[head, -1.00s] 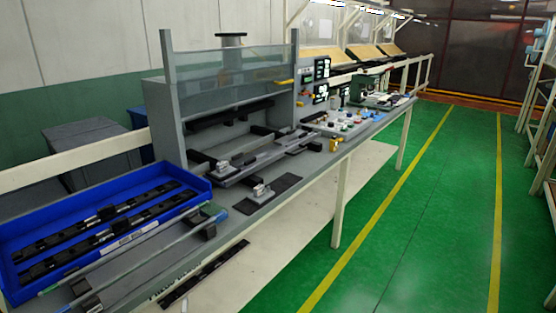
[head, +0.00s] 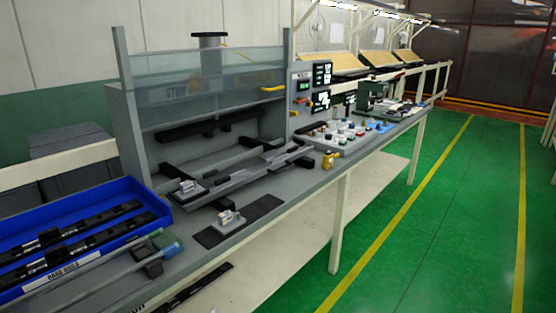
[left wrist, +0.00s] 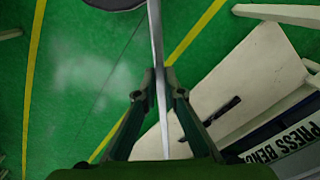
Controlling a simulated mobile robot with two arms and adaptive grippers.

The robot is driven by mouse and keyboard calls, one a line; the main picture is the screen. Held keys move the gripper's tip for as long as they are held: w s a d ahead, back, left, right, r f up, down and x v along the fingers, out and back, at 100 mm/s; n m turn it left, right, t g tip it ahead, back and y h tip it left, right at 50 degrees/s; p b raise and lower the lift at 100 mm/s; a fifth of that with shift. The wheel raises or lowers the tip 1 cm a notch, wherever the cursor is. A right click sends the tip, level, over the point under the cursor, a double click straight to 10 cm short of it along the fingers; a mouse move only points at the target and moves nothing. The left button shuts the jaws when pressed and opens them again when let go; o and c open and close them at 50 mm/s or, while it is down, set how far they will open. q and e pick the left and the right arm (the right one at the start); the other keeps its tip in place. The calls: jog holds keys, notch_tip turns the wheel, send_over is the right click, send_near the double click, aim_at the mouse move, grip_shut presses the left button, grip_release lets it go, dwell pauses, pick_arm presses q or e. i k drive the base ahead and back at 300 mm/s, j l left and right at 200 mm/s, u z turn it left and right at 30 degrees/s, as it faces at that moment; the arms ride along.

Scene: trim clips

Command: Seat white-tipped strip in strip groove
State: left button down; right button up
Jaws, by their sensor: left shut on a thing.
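My left gripper (left wrist: 160,82) is shut on a long thin grey strip (left wrist: 156,45) in the left wrist view. The strip runs up out of the top of the picture, so I cannot see the colour of its tip. In the head view, a long grey fixture rail (head: 240,177) lies on the bench, with small metal clamps (head: 188,187) near its left end. I cannot make out which part is the strip groove.
A blue tray (head: 150,192) with dark rails stands at the bench's left. Small coloured parts (head: 345,134) sit further along. The green aisle floor (head: 430,230) is clear.

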aim_at(261, 166)
jog(key=i+l, duration=0.6)
jog(key=l, duration=0.15)
jog(key=i+l, duration=0.6)
jog(key=l, duration=0.1)
